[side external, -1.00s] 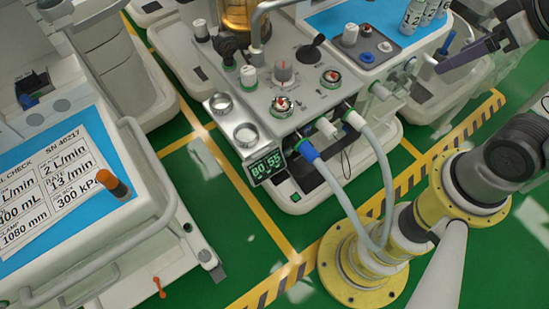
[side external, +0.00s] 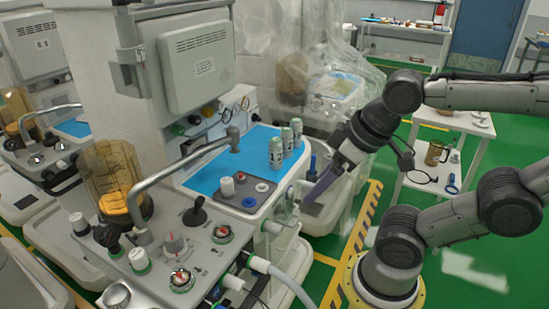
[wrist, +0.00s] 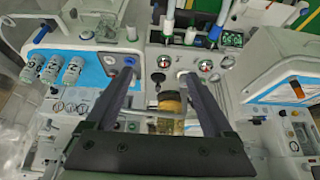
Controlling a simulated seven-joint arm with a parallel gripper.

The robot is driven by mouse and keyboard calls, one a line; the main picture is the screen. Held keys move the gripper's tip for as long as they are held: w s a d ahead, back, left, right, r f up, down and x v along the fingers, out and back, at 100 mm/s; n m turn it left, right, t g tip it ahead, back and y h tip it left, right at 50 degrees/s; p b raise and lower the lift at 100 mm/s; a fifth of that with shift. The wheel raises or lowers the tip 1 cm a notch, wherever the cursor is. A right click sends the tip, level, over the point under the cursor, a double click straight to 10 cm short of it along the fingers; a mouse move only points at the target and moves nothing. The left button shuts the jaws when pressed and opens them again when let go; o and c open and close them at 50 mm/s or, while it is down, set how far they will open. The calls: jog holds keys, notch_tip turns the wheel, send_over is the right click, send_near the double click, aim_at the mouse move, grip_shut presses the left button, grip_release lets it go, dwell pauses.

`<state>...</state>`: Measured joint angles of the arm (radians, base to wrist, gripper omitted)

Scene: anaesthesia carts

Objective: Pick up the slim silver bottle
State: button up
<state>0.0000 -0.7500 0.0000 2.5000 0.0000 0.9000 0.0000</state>
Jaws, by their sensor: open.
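Three slim silver-grey bottles with pale green tops and printed labels stand upright in a row on a blue mat (side external: 212,172). In the side view they are the near bottle (side external: 275,153), the middle bottle (side external: 287,142) and the far bottle (side external: 297,133). The wrist view shows them at the left, as bottles (wrist: 33,67), (wrist: 52,72) and (wrist: 73,71). I cannot tell which one is meant. My gripper (side external: 312,198) is open and empty, pointing down to the right of the bottles and apart from them. Its two long dark fingers (wrist: 157,75) show in the wrist view.
A cart panel with knobs (side external: 172,243) and a curved metal rail (side external: 165,178) lies left of the mat. Blue and white knobs (side external: 248,202) sit near the bottles. A white trolley (side external: 462,125) stands behind my arm.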

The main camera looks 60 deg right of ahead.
jog(key=shift+o, duration=0.5)
